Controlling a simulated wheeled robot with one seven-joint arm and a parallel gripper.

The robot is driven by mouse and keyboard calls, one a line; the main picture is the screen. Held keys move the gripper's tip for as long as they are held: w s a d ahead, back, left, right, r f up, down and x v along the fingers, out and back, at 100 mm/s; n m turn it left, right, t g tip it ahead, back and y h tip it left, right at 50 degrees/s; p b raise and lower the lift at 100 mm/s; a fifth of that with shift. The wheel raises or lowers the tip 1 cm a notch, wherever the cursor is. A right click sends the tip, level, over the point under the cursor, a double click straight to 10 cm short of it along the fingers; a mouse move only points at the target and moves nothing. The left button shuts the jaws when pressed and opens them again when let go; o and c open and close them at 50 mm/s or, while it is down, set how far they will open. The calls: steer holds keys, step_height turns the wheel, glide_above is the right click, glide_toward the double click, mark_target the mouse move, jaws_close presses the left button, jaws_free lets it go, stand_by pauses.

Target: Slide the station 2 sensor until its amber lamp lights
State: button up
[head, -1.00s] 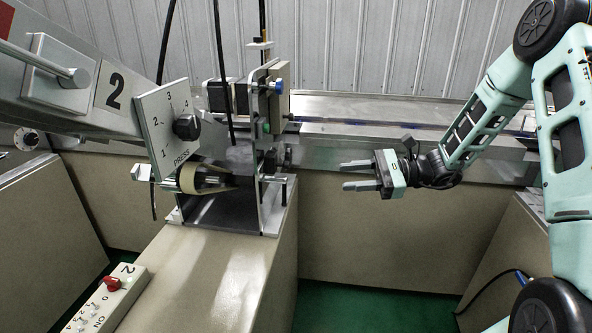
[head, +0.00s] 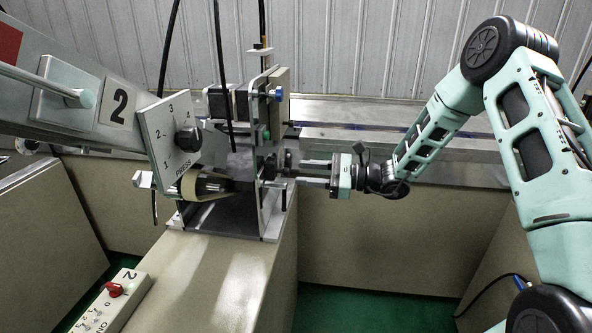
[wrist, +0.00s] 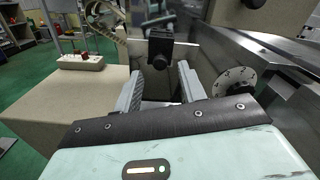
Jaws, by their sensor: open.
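A small black block with a round front knob (wrist: 160,48) shows between my fingers in the wrist view. In the head view a dark part (head: 284,158) at the right side of the station 2 frame (head: 262,190) sits by my fingertips. I cannot tell for sure whether this is the station 2 sensor. My gripper (head: 304,170) is open and points left at it. In the wrist view the two fingers (wrist: 160,72) stand apart, with the block ahead between them. I see no contact. I cannot make out an amber lamp.
A plate with a dial (head: 186,132) and a "2" sign (head: 117,99) stand at left. A switch box (head: 112,298) with a red switch lies on the beige cabinet (head: 215,275). Black cables hang over the station. A metal rail (head: 400,120) runs behind my arm.

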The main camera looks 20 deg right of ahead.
mark_target(289, 171)
steer(key=shift+x, duration=1.65)
jaws_close()
steer(key=shift+w+d, duration=0.3)
steer(key=shift+w, duration=0.2)
jaws_free()
steer(key=shift+s+d, duration=0.1)
